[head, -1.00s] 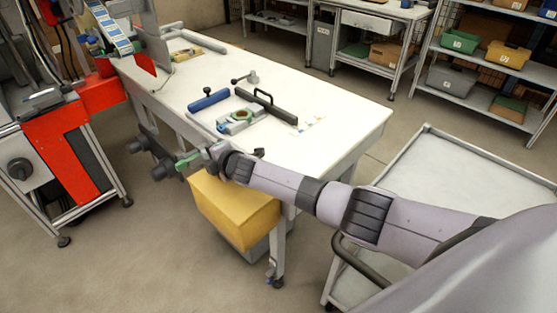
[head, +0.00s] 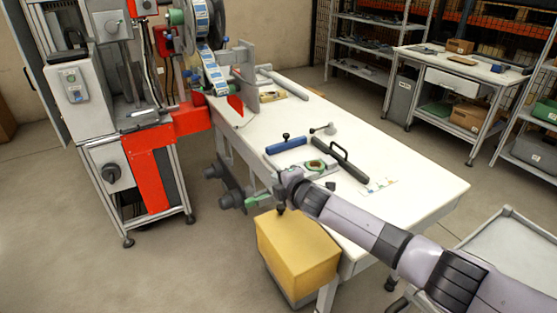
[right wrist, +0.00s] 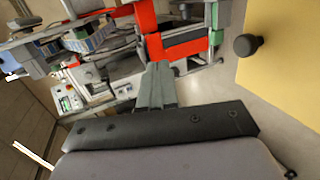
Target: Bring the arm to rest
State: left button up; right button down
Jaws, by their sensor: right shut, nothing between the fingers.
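My right arm enters the head view from the lower right and reaches over the front side of the white worktable (head: 420,190). Its gripper (head: 255,202) is near the table's front edge, above and left of the yellow box (head: 297,250). In the right wrist view the greenish-grey fingers (right wrist: 157,85) are together with nothing between them. They point towards the red and grey machine (right wrist: 180,42). My left gripper is not in view.
The red and grey machine (head: 150,130) with a reel (head: 205,20) stands at the left. A blue-handled tool (head: 286,145) and a black-handled bar (head: 340,158) lie on the table. A grey cart (head: 520,250) stands at right.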

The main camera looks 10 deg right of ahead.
notch_tip(320, 180, up, 6)
jog(key=s+a+f+m+g+y, duration=0.15)
jog(key=s+f+m, duration=0.25)
jog(key=s+f, duration=0.5)
jog(key=s+a+f+m+g+y, duration=0.1)
jog(key=s+a+f+m, duration=0.2)
jog(key=s+f+m, duration=0.5)
jog(key=s+d+f+m+h, duration=0.2)
jog(key=s+d, duration=0.4)
jog(key=s, duration=0.5)
jog(key=s+d+f+m+h, duration=0.2)
jog(key=s+d+m, duration=0.3)
jog(key=s, duration=0.7)
jog(key=shift+d+f, duration=0.25)
jog(key=shift+d, duration=0.75)
